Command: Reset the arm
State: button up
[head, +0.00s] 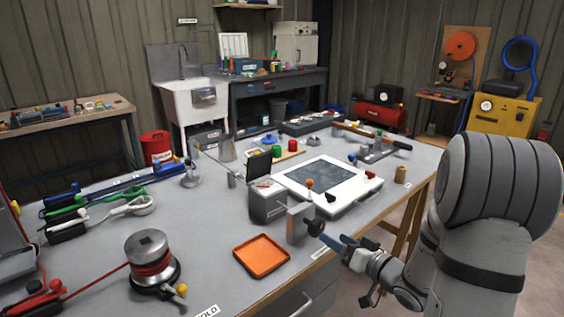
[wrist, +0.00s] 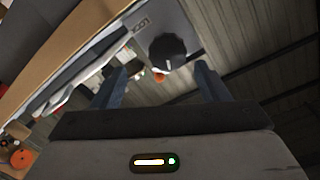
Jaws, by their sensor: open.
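My gripper (head: 333,241) is at the front edge of the grey workbench (head: 215,225), with its blue-grey fingers pointing left at a black knob (head: 315,228) on an upright grey plate (head: 296,224). In the wrist view my gripper (wrist: 161,72) is open, with its two fingers apart and nothing held between them. The black knob (wrist: 168,52) shows just beyond and between the fingertips there. It looks apart from the fingers, though the exact gap is hard to tell. My arm comes in from the right in the head view.
Near my gripper are an orange tray (head: 261,256), a grey box with a raised dark lid (head: 267,203) and a white-framed panel (head: 340,199). A winch drum (head: 150,262) with red rope stands front left. Bare bench top lies between drum and box.

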jog(key=s+d+r+m+g+h+p, duration=0.1)
jog(key=s+d+r+g+h+p, duration=0.1)
jog(key=r+h+p, duration=0.3)
jog(key=s+d+r+g+h+p, duration=0.2)
jog(key=r+g+h, duration=0.1)
jog(key=r+h, duration=0.25)
jog(key=s+a+r+g+p, duration=0.2)
jog(key=s+a+g, duration=0.1)
jog(key=s, duration=0.6)
jog(key=s+a+r+g+y+p, duration=0.1)
jog(key=s+a, duration=0.4)
jog(key=s, duration=0.5)
notch_tip(320, 180, up, 2)
jog(key=g+p, duration=0.1)
jog(key=g, duration=0.1)
jog(key=shift+a+g+p, duration=0.35)
jog(key=shift+g, duration=0.05)
jog(key=shift+c, duration=0.3)
